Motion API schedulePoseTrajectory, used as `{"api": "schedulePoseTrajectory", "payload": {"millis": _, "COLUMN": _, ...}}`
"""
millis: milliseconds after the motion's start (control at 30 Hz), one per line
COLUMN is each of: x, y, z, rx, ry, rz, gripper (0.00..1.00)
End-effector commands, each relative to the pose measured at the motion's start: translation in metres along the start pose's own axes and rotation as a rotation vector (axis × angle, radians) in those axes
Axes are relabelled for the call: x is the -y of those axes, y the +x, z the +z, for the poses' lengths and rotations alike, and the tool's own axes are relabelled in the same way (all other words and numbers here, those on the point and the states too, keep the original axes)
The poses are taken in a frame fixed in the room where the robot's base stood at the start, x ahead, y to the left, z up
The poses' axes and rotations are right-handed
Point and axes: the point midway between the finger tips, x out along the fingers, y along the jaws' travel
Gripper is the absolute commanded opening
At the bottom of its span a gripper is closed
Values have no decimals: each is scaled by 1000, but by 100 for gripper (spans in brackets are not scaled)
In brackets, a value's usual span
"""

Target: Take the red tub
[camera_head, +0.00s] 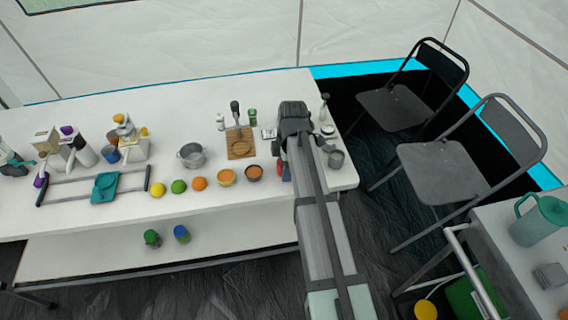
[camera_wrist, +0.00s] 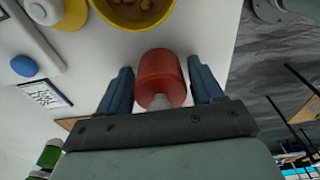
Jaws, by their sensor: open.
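The red tub (camera_wrist: 161,72) is in the middle of the wrist view, with a pale end facing the camera. My gripper (camera_wrist: 160,84) is open, with one blue finger on each side of the tub. Small gaps show between the tub and both fingers, so it is around the tub without closing on it. In the head view, a small patch of red, the tub (camera_head: 280,167), shows beside my arm on the table near its right end. Most of it there is hidden by my arm.
A yellow bowl (camera_wrist: 135,8) with brown contents is close beyond the tub. An orange-filled bowl (camera_head: 254,173), wooden board (camera_head: 240,154) and metal pot (camera_head: 191,156) stand left on the white table (camera_head: 225,203). A grey mug (camera_head: 336,159) is right of my arm.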

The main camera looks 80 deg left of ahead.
Motion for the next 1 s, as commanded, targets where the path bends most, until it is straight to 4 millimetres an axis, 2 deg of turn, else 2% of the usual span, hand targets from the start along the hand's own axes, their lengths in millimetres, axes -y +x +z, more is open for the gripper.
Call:
{"api": "schedulePoseTrajectory", "payload": {"millis": 67, "x": 0, "y": 0, "z": 0, "rx": 0, "ry": 0, "rz": 0, "gripper": 65}}
{"api": "schedulePoseTrajectory", "payload": {"millis": 367, "x": 0, "y": 0, "z": 0, "rx": 0, "ry": 0, "rz": 0, "gripper": 36}}
{"api": "schedulePoseTrajectory", "payload": {"millis": 567, "x": 0, "y": -7, "z": -1, "rx": 0, "ry": 0, "rz": 1, "gripper": 36}}
{"api": "schedulePoseTrajectory", "payload": {"millis": 1000, "x": 0, "y": -43, "z": -4, "rx": 0, "ry": 0, "rz": 1, "gripper": 36}}
